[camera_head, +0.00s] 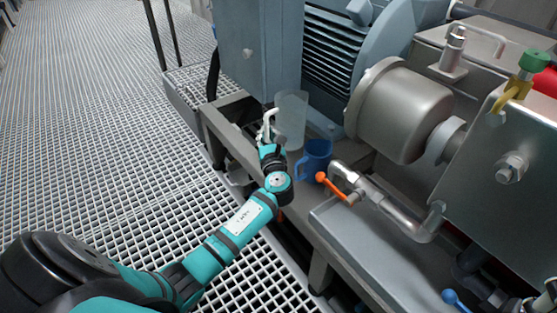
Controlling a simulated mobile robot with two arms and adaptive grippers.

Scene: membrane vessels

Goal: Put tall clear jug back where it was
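The tall clear jug (291,117) stands upright, pale and see-through, on the narrow grey ledge beside the blue-grey machine housing. My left gripper (268,125) is at the left side of the jug, close against it. Its fingers are small and partly merge with the jug's side, so I cannot tell whether they are closed on it. The jug's lower left side is partly hidden by my gripper and wrist. My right gripper is not in view.
A blue jug (315,160) stands just right of and nearer than the clear one. An orange-handled valve (333,187) and bent metal pipe (400,218) lie to its right. A ribbed motor (340,55) rises behind. Open grating floor (90,130) is at left.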

